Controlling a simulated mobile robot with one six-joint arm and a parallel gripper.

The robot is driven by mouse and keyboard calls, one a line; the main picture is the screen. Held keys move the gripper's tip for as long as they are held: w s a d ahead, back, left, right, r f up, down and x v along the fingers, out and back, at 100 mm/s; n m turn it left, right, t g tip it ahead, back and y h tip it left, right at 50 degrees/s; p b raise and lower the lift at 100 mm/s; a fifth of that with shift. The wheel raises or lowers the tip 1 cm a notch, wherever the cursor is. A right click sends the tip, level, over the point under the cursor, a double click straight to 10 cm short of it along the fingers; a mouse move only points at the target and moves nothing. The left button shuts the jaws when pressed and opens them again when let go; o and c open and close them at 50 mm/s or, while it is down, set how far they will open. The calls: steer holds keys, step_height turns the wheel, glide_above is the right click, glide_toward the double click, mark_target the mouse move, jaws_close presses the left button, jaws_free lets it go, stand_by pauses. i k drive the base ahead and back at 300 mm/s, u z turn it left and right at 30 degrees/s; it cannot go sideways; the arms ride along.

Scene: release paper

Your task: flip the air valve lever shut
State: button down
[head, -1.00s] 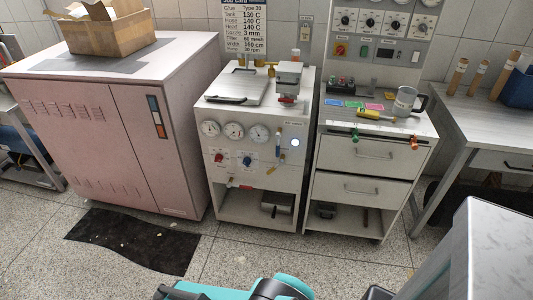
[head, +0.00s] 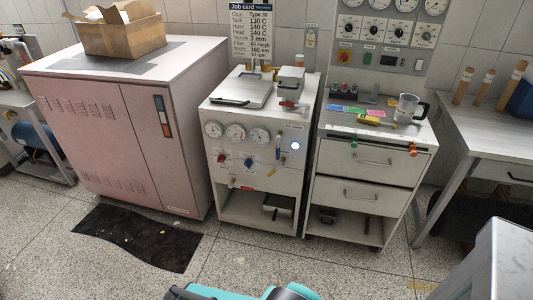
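The white machine (head: 217,157) with a row of round gauges stands in the middle of the head view. Its front carries a small yellow lever (head: 272,172), tilted, at the lower right of the panel. A blue upright handle (head: 282,141) sits by a lit round lamp. The labels are too small to read, so I cannot tell which part is the air valve lever. My gripper is not in view; only a teal and black part of my arm shows at the bottom edge.
A pink cabinet (head: 90,137) with a cardboard box (head: 122,38) stands left of the machine. A drawer unit (head: 350,187) stands close on its right, then a bench (head: 480,122). A black mat (head: 135,237) lies on the floor. A grey block (head: 500,262) fills the lower right. Open floor lies before the machine.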

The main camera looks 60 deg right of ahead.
mark_target(278, 138)
steer(key=z, duration=0.1)
steer(key=i, duration=0.95)
steer(key=u, duration=0.05)
